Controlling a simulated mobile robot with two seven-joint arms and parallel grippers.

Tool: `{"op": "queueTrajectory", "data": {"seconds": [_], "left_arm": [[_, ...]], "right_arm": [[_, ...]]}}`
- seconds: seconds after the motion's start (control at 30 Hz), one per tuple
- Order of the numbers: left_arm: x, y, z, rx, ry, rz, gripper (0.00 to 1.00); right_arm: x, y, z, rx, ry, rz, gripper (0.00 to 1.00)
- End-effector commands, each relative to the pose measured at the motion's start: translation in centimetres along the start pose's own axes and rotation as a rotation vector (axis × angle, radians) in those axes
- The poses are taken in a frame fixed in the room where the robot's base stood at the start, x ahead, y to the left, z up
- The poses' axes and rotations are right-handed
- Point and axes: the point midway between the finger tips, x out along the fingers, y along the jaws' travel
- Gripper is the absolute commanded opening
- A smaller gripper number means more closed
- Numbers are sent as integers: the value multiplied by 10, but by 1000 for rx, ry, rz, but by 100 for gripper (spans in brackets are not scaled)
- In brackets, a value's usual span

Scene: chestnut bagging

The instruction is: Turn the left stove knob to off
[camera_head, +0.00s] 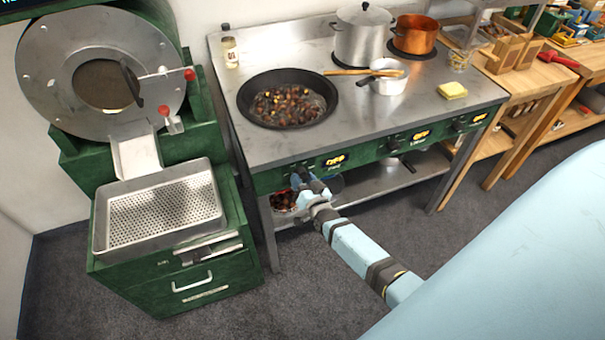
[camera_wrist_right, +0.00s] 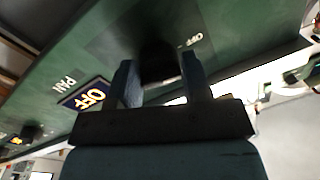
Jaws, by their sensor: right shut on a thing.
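The left stove knob (camera_wrist_right: 158,62) is a dark round knob on the green front panel of the stove (camera_head: 365,160). My right gripper (camera_head: 304,178) is at the left end of that panel, shut on the knob. In the right wrist view its two fingers (camera_wrist_right: 160,72) stand on either side of the knob and partly hide it. A lit display (camera_wrist_right: 86,95) beside it reads OFF, next to the label PAN. In the head view that display (camera_head: 334,160) glows yellow, and the knob is mostly hidden by my gripper. My left gripper is not in view.
A dark pan (camera_head: 288,98) of chestnuts sits on the stove above the knob. Two more knobs, one at the middle (camera_head: 394,145), are farther right. A green machine with a perforated tray (camera_head: 160,212) stands left. A lower shelf (camera_head: 375,188) is beneath the panel.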

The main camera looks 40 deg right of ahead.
Motion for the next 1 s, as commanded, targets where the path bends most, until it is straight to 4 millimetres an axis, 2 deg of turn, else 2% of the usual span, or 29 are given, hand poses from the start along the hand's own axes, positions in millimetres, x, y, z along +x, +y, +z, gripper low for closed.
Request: {"op": "queueTrajectory", "data": {"seconds": [0.37, 0.93, 0.97, 1.0], "left_arm": [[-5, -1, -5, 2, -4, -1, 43], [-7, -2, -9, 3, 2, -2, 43], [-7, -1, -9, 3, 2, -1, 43], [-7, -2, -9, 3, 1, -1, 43]], "right_arm": [[-1, 2, 0, -167, -14, 4, 21], [0, 3, 0, -196, -14, 5, 21], [0, 3, 0, -196, -14, 5, 51], [0, 3, 0, -195, -14, 4, 60]]}}
